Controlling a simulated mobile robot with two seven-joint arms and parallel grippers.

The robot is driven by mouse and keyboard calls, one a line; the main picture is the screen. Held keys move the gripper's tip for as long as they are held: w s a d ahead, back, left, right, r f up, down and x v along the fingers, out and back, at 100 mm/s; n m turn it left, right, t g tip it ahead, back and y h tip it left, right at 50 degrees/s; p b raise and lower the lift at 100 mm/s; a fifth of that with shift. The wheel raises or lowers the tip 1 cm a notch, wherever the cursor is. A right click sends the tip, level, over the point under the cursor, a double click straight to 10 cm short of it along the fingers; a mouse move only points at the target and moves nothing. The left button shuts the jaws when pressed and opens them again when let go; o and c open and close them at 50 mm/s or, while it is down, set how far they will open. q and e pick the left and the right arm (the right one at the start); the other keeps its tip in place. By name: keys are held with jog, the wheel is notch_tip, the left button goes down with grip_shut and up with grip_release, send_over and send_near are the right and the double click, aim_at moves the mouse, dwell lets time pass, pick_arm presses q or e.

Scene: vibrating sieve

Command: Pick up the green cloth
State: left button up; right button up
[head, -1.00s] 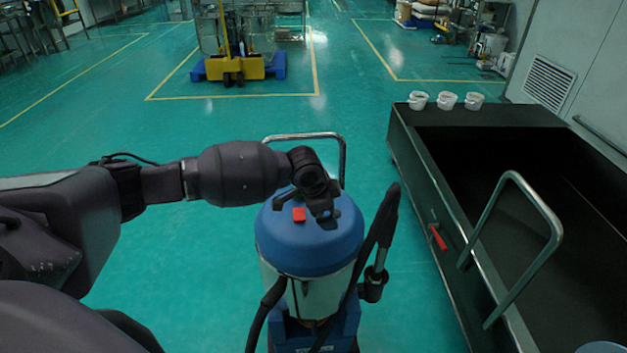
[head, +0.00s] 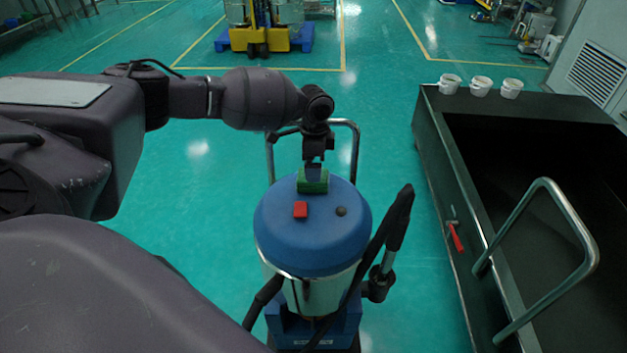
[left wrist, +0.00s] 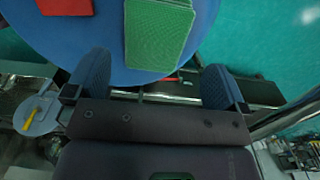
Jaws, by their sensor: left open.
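The green cloth (head: 313,186) lies on the blue domed lid (head: 285,240) of a vacuum-like machine, toward the lid's far side. In the left wrist view the cloth (left wrist: 158,38) is a green textured block shape, just beyond the fingertips and in line with the gap between them. My left gripper (head: 314,165) is right above the cloth in the head view; whether it touches is unclear. In the left wrist view my left gripper (left wrist: 155,68) has its two blue-padded fingers wide apart with nothing between them. My right gripper is not in view.
A large black trough (head: 440,165) is farther right, with white buckets (head: 480,87).

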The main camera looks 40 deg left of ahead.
pick_arm(q)
jog(key=shift+s+f, duration=0.1)
jog(key=shift+f, duration=0.35)
notch_tip(320, 180, down, 4)
jog(key=shift+s+d+f+b, duration=0.1)
jog(key=shift+s+d+b, duration=0.05)
jog(key=shift+b, duration=0.15)
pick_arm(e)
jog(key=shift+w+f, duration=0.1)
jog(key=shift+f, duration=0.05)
pick_arm(q)
jog(key=c, duration=1)
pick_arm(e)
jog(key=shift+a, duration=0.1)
pick_arm(q)
jog(key=shift+r, duration=0.25)
jog(key=shift+r+p, duration=1.4)
jog(key=shift+r, duration=8.5)
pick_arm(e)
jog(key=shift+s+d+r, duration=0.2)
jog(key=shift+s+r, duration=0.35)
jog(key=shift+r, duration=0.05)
